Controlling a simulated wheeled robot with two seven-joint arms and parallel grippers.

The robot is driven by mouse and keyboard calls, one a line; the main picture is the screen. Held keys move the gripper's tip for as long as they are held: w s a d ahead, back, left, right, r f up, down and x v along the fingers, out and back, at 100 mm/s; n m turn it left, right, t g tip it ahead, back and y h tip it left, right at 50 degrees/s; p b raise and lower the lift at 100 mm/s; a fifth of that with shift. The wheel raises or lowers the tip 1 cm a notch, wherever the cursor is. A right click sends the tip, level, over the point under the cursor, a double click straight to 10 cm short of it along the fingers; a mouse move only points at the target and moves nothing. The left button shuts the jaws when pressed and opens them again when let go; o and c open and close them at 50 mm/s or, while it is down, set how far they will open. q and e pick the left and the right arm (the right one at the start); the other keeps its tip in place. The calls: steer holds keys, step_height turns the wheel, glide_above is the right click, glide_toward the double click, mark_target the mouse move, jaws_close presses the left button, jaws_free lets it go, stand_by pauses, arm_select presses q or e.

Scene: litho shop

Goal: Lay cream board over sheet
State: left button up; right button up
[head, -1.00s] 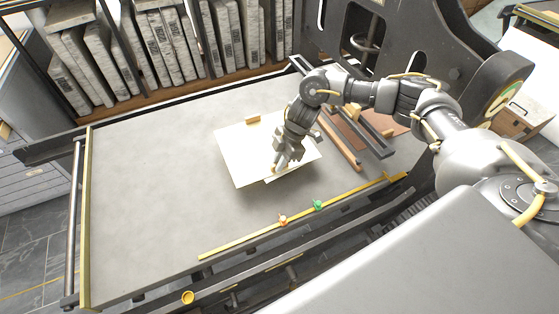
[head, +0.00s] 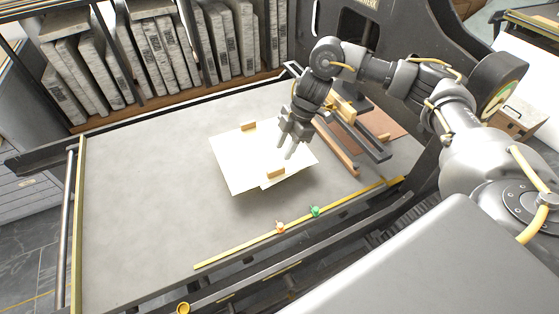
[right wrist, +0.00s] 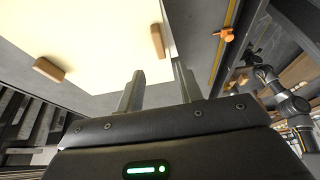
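The cream board (head: 232,165) lies on the grey press bed, with one wooden grip block (head: 250,126) at its far edge and another (head: 276,173) at its near edge. It also shows in the right wrist view (right wrist: 95,35). A pale corner (head: 302,160) at the right sits at a different angle; it may be the sheet under the board, but I cannot tell surely. My right gripper (head: 287,149) is above the board's right part, behind the near block. Its fingers (right wrist: 157,90) are apart, with nothing between them. My left gripper is out of view.
Wooden and dark bars (head: 337,148) lie right of the board, beside a brown plate (head: 385,126). A yellow rule (head: 240,246) with an orange and a green marker runs along the near edge. The left of the bed (head: 140,190) is clear. Stone slabs (head: 165,50) stand behind.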

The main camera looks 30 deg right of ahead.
steer(key=shift+v, duration=1.65)
